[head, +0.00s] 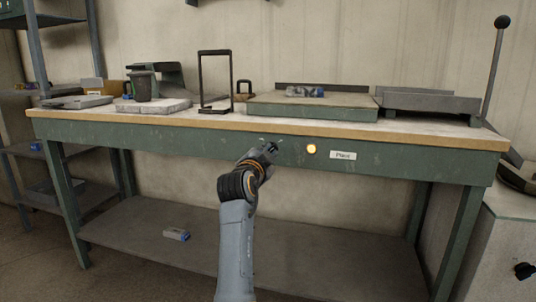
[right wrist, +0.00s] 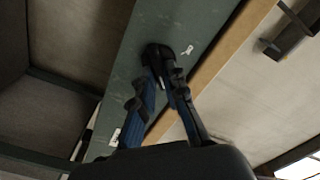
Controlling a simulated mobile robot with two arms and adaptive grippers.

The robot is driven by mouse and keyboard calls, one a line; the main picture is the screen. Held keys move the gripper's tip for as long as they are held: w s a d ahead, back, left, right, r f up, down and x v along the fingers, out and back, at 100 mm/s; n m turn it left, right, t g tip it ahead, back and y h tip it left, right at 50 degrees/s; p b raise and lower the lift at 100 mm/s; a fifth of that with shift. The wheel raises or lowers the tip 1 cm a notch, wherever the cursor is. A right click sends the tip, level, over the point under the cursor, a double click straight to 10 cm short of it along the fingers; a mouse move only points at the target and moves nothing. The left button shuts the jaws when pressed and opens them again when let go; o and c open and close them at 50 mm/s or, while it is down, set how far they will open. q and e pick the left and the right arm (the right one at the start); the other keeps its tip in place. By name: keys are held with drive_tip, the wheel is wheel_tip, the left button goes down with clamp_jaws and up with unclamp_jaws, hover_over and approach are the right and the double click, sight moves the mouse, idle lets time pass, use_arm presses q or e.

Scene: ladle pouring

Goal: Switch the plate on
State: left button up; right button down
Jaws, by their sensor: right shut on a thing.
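A lit yellow lamp (head: 311,149) and a white label reading "Plate" (head: 343,155) are on the green front panel of the bench (head: 410,163). My right gripper (head: 269,149) is at this panel, left of the lamp. In the right wrist view its two fingers close on a small dark knob (right wrist: 157,54) on the green panel. A small light mark (right wrist: 188,50) shows beside the knob. The fingers hide much of the knob, and its exact setting cannot be told. My left gripper is not in view.
On the bench top stand a dark pot (head: 143,87), a black upright frame (head: 201,78), a broad green slab (head: 270,112) and a grey block (head: 430,103). A small box (head: 176,234) lies on the lower shelf (head: 300,262). A lever rod (head: 495,65) rises at right.

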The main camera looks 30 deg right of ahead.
drive_tip(key=c, duration=1.4)
unclamp_jaws()
drive_tip(key=shift+f, duration=0.1)
wheel_tip(320, 180, up, 10)
